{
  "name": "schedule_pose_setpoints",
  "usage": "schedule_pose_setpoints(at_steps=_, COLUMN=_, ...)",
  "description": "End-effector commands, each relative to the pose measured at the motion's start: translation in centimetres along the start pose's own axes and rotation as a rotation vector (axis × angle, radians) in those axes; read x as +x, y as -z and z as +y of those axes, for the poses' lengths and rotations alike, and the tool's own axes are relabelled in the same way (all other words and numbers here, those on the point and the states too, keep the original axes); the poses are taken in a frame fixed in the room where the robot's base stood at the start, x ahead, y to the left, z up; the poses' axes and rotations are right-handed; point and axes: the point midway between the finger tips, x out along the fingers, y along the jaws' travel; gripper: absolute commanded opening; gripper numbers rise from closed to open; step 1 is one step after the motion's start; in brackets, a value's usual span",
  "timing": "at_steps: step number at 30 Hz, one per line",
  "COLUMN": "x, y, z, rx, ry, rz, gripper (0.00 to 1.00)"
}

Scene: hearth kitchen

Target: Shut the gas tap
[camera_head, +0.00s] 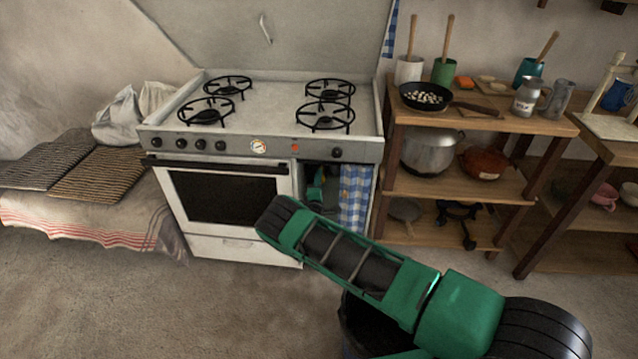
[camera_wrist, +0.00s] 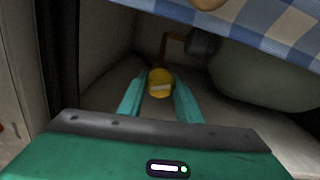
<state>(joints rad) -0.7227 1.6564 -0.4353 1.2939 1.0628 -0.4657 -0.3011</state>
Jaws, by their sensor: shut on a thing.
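The gas tap, a round yellow knob (camera_wrist: 160,77) with a pale slot-like mark, shows in the wrist view inside the stove's open side compartment. My gripper (camera_wrist: 160,92) has its two teal fingers shut on the knob, one on each side. In the head view my gripper (camera_head: 318,188) reaches into the compartment beside the blue checked curtain (camera_head: 355,196), and the knob is hidden there. A brass-coloured pipe (camera_wrist: 174,42) stands behind the knob in the wrist view.
A large pale rounded vessel (camera_wrist: 262,78) fills the compartment's right side. The curtain hangs close above in the wrist view. The white stove (camera_head: 235,245) stands left of a wooden shelf (camera_head: 440,187) with pans and pots. Open floor lies in front.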

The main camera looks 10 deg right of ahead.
Motion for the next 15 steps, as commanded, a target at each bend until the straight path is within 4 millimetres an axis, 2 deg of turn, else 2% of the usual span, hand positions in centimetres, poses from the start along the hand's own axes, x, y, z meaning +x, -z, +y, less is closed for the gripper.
schedule_pose_setpoints(at_steps=6, x=-0.05, y=-0.14, z=-0.31, rx=0.177, ry=0.005, rz=-0.002, gripper=0.09)
schedule_pose_setpoints(at_steps=15, x=-0.08, y=-0.20, z=-0.46, rx=0.339, ry=0.007, rz=-0.003, gripper=0.09)
